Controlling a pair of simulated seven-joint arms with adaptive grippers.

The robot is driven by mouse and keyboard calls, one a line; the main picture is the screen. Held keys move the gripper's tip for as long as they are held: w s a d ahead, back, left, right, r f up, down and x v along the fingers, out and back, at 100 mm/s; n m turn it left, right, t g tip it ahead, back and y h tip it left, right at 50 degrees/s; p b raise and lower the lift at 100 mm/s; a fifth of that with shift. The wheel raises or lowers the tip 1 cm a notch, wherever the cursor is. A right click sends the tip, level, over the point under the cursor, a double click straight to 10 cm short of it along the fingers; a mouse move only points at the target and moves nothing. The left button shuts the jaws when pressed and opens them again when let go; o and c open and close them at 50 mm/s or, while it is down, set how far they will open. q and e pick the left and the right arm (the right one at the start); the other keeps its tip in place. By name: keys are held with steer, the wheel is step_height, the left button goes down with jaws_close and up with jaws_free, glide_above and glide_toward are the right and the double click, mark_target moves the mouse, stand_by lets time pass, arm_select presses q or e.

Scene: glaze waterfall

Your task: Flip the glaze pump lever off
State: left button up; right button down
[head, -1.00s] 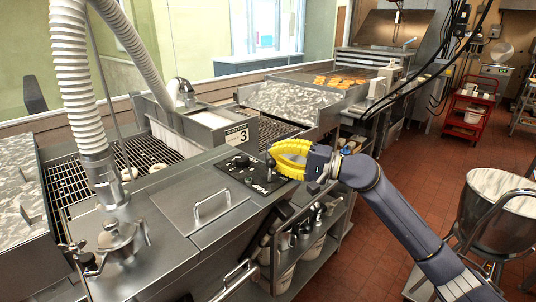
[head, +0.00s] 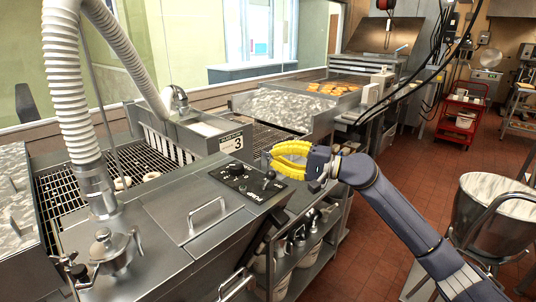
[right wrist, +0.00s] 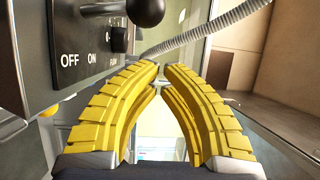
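The glaze pump lever, a black ball knob on a short stem (head: 270,175), stands at the right end of the dark control panel (head: 236,180) on the steel glazing machine. In the right wrist view the ball (right wrist: 146,10) is at the top, by the panel with "OFF" and "ON" labels (right wrist: 80,60). My right gripper (head: 267,158) has yellow curved fingers. It is just beyond and above the knob in the head view, and contact is not visible. In the right wrist view its fingertips (right wrist: 161,68) nearly meet, with nothing between them. My left gripper is out of view.
A black dial (head: 236,168) sits left of the lever. A lid with a handle (head: 200,215) and a thick white hose (head: 68,90) are further left. A steel bowl (head: 497,210) stands at the right.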

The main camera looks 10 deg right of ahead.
steer(key=s+d+f, duration=0.2)
steer(key=d+f, duration=0.2)
steer(key=d, duration=0.1)
steer(key=shift+s+d, duration=0.15)
steer(key=shift+s, duration=0.05)
stand_by(0.5)
